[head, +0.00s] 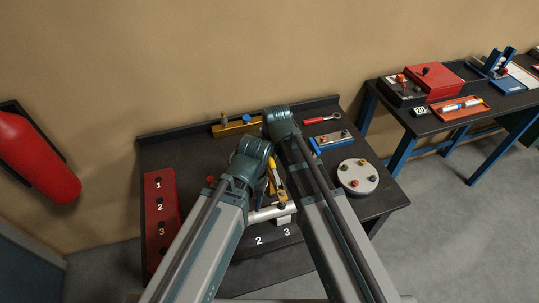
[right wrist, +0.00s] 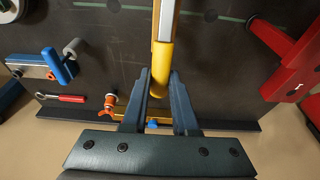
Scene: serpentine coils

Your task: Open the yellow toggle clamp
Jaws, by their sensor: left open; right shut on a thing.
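The yellow toggle clamp shows in the right wrist view as a long yellow handle (right wrist: 161,58) with a pale metal strip along it. In the head view part of its yellow arm (head: 280,188) shows between my two wrists; the rest is hidden. My right gripper (right wrist: 160,82) is shut on the handle near its rounded end, one finger on each side. In the head view my right wrist covers most of that grip. My left gripper (head: 261,190) is open, low and just left of the clamp, partly hidden by its own wrist.
A yellow fixture (head: 229,129) with a blue part stands at the table's back. A red numbered panel (head: 160,243) lies left. A blue-based clamp (head: 330,142), a red-handled wrench (head: 317,120) and a round plate with several knobs (head: 357,177) are right. A pale cylinder (head: 264,214) lies in front.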

